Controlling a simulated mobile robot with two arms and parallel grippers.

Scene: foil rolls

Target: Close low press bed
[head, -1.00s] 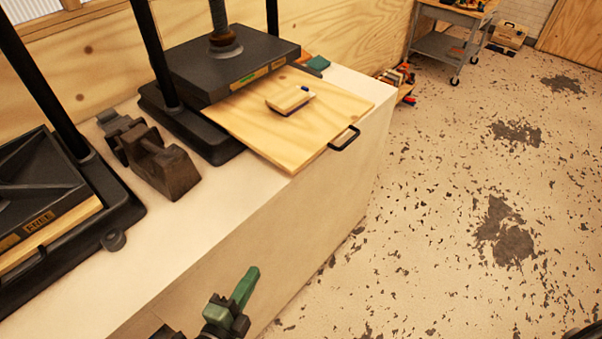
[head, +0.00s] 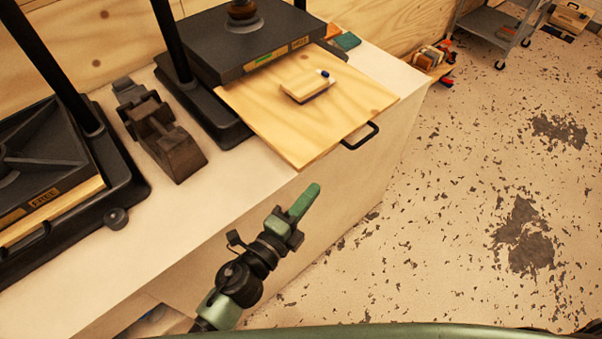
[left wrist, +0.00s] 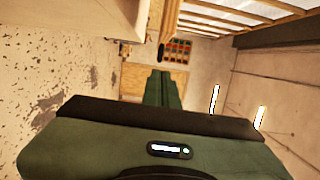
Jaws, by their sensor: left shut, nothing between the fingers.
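The wooden press bed (head: 250,104) sticks out toward the front from under the dark press plate (head: 262,50) on the bench. It has a black handle (head: 361,137) on its front edge. A small pale block with a blue spot (head: 307,86) lies on the bed. My left gripper (head: 306,198) is shut and empty, in front of the bench and below the handle, apart from it. The left gripper's green fingers (left wrist: 162,90) also show pressed together in the left wrist view. My right gripper is not in view.
A second press (head: 50,160) stands at the left with its bed under the plate. A dark metal tape dispenser (head: 165,140) sits between the presses. A grey cart (head: 497,30) is at the back right. The speckled floor on the right is clear.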

